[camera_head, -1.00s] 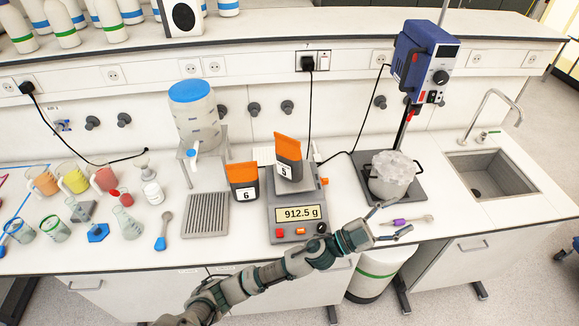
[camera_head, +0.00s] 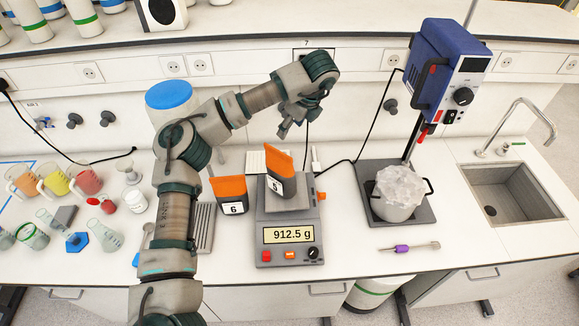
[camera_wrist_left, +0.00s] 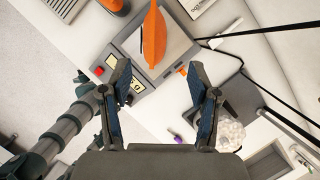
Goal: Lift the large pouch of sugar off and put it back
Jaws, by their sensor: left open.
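The orange-topped pouch marked 5 (camera_head: 278,180) stands tilted on the scale (camera_head: 290,243), which reads 912.5 g. A similar pouch marked 6 (camera_head: 231,196) stands on the bench just left of the scale. Which one is the large sugar pouch is not labelled. My left gripper (camera_head: 292,124) is above and behind pouch 5, apart from it. In the left wrist view my left gripper (camera_wrist_left: 158,84) is open and empty, and an orange pouch (camera_wrist_left: 153,38) on the scale (camera_wrist_left: 137,82) lies beyond its fingers. My right gripper is out of view.
A stirrer (camera_head: 445,75) overhangs a pot (camera_head: 398,198) to the right, with a sink (camera_head: 512,190) beyond. A blue-lidded dispenser (camera_head: 170,95) is partly hidden behind my left arm. Beakers and jugs crowd the left. The bench between scale and pot is mostly clear.

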